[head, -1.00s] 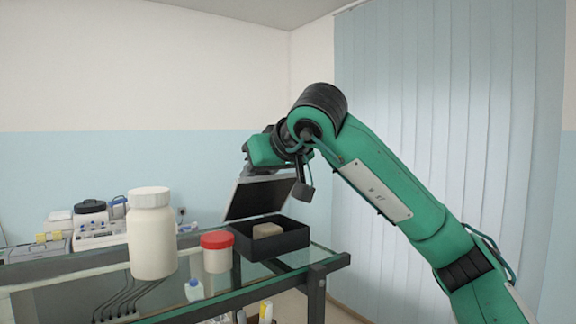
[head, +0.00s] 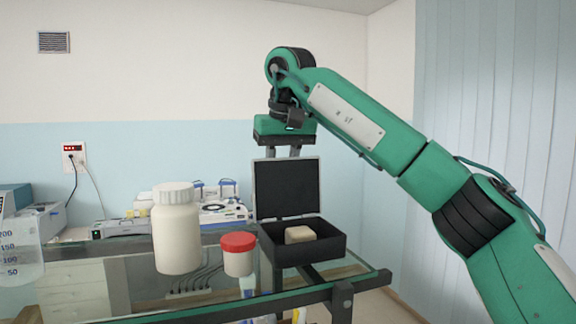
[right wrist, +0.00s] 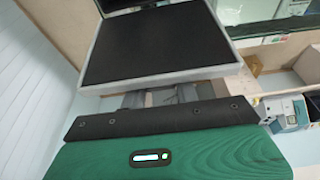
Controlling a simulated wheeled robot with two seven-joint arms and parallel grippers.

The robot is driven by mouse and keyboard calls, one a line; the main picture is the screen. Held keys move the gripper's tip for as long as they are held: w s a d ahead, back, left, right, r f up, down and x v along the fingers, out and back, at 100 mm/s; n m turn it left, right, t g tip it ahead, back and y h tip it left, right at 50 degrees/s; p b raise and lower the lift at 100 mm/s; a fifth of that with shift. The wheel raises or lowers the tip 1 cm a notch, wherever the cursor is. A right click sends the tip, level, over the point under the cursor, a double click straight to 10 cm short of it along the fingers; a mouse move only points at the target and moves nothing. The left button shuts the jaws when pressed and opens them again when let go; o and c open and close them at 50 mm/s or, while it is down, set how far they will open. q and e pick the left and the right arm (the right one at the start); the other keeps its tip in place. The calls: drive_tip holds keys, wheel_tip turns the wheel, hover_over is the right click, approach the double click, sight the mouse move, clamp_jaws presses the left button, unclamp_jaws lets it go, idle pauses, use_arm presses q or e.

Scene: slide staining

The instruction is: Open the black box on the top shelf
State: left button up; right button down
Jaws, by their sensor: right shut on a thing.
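The black box (head: 337,247) stands on the glass top shelf (head: 215,284) at its right end. Its lid (head: 287,188) is raised about upright at the back, so the box is open. A small beige block (head: 300,234) lies inside. My right gripper (head: 283,152) reaches down from above and is shut on the lid's upper edge. In the right wrist view, the lid (right wrist: 155,50) fills the upper middle, and the gripper fingers (right wrist: 160,95) meet its near edge. The fingertips are partly hidden by the lid. My left gripper is not in view.
A white bottle (head: 176,235) and a red-capped jar (head: 238,257) stand left of the box on the shelf. A graduated clear vessel (head: 20,250) is at the far left. Lab devices (head: 222,213) stand on a counter behind. Vertical blinds (head: 490,120) hang at the right.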

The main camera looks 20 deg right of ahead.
drive_tip(key=shift+w+f+g, duration=0.2)
drive_tip(key=shift+f+g, duration=0.1)
drive_tip(key=shift+f, duration=0.25)
drive_tip(key=c, duration=1)
unclamp_jaws()
drive_tip(key=shift+r, duration=0.1)
drive_tip(key=shift+c, duration=0.2)
drive_tip(key=shift+r, duration=0.25)
drive_tip(key=v, duration=1.3)
drive_tip(key=shift+r, duration=0.2)
drive_tip(key=shift+s, duration=0.1)
